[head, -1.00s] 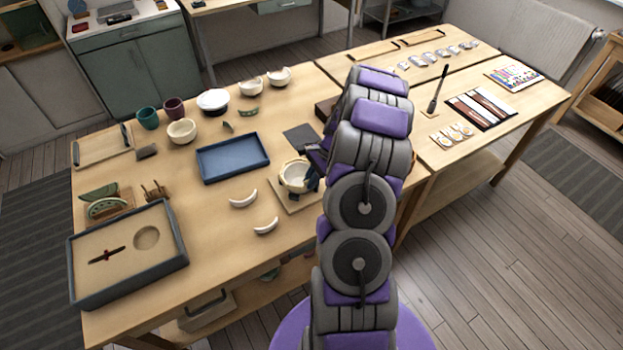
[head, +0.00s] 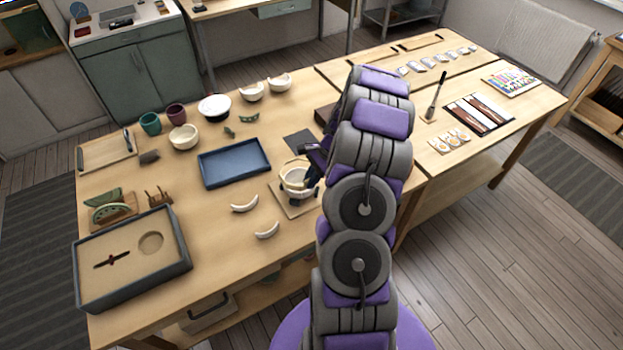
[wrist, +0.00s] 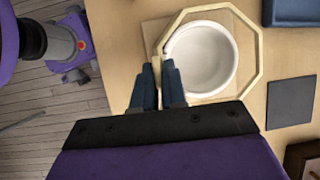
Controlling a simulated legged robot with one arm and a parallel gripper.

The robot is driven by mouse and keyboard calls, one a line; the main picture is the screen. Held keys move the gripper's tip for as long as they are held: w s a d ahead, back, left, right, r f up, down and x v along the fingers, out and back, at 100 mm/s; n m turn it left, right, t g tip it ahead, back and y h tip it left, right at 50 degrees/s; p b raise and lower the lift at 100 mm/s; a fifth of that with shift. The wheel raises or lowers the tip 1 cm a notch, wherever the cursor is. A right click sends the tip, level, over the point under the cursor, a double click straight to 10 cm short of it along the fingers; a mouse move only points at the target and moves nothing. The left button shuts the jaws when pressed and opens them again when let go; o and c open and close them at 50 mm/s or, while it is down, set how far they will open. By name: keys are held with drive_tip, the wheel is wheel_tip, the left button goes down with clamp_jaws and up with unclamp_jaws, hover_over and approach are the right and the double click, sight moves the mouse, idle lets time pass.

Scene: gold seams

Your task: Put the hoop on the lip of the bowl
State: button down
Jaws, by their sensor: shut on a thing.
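The pale wooden hoop (wrist: 258,58) is eight-sided and is held at one side by my gripper (wrist: 159,76). In the wrist view my gripper's blue-grey fingers are shut on the hoop's left edge. The white bowl (wrist: 205,58) shows inside the hoop's outline, with a gap at its right and the left rims close together.
A blue tray (head: 233,163) lies left of the bowl, and a dark flat mat (head: 300,141) lies behind it. Two curved white pieces (head: 245,203) lie on the table in front. A grey-rimmed sand tray (head: 133,257) sits at the front left.

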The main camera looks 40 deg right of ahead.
drive_tip(key=shift+f, duration=0.2)
drive_tip(key=shift+f, duration=0.45)
idle(0.3)
drive_tip(key=shift+f+p, duration=0.4)
drive_tip(key=shift+p, duration=0.75)
idle(1.0)
drive_tip(key=shift+f+p, duration=0.35)
drive_tip(key=shift+f, duration=0.25)
idle(1.3)
drive_tip(key=c, duration=0.6)
unclamp_jaws()
drive_tip(key=shift+r, duration=0.15)
drive_tip(key=shift+r+p, duration=1.9)
drive_tip(key=shift+r, duration=1)
